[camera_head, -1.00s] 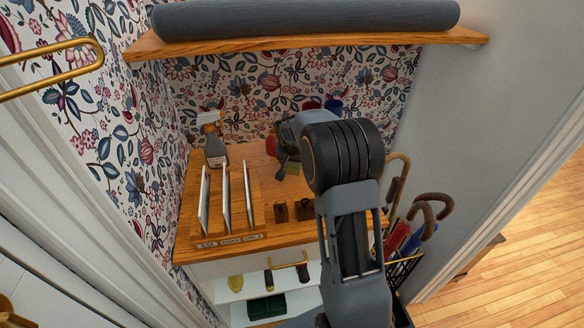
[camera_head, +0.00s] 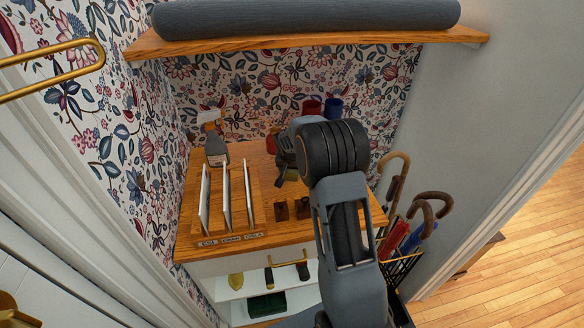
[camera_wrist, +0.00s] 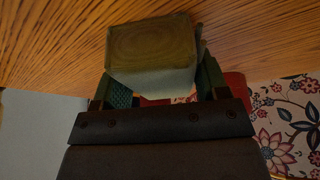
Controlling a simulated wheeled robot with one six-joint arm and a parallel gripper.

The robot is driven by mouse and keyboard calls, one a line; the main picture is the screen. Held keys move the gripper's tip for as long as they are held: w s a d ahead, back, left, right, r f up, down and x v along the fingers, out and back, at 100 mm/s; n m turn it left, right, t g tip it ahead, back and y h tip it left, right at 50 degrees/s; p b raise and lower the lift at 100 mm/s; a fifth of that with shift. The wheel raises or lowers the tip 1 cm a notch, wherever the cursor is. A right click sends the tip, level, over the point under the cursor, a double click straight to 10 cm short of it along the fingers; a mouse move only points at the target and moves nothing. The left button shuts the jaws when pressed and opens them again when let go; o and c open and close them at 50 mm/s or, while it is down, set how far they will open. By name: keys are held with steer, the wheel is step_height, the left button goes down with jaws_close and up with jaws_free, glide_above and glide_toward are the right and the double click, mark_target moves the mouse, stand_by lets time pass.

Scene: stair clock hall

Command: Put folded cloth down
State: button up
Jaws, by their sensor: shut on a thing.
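The folded cloth (camera_wrist: 152,45) is a small olive-brown block with a paler side. It sits between the two green-padded fingers of my gripper (camera_wrist: 160,82) in the wrist view, and the jaws are shut on it. In the head view my gripper (camera_head: 287,160) is over the back middle of the wooden counter (camera_head: 250,160). Only a small olive edge of the cloth (camera_head: 291,175) shows there, below the gripper. My arm hides part of the counter to the right. I cannot tell whether the cloth touches the wood.
A rack with upright white panels (camera_head: 227,199) and a spray bottle (camera_head: 215,148) stand at left. Small brown blocks (camera_head: 281,211) are near the front edge. Red (camera_head: 311,107) and blue (camera_head: 335,108) cups are behind. An umbrella stand (camera_head: 402,268) is at right, a shelf (camera_head: 300,42) above.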

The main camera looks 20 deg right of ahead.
steer(key=o, duration=1)
steer(key=shift+s+r+p, duration=0.1)
steer(key=shift+r+p, duration=0.2)
steer(key=shift+r, duration=0.2)
steer(key=v, duration=1.1)
steer(key=s+a+n+y, duration=0.1)
steer(key=s+a+n, duration=0.1)
steer(key=s, duration=0.6)
steer(key=s+a+r+n, duration=0.1)
steer(key=s+a, duration=0.3)
steer(key=s, duration=0.5)
steer(key=s+a+n+y, duration=0.1)
steer(key=s+a+n, duration=0.2)
steer(key=s, duration=0.6)
steer(key=shift+s+a+r+n+y, duration=0.1)
steer(key=shift+a+r+n+y, duration=0.15)
steer(key=shift+a+n, duration=0.2)
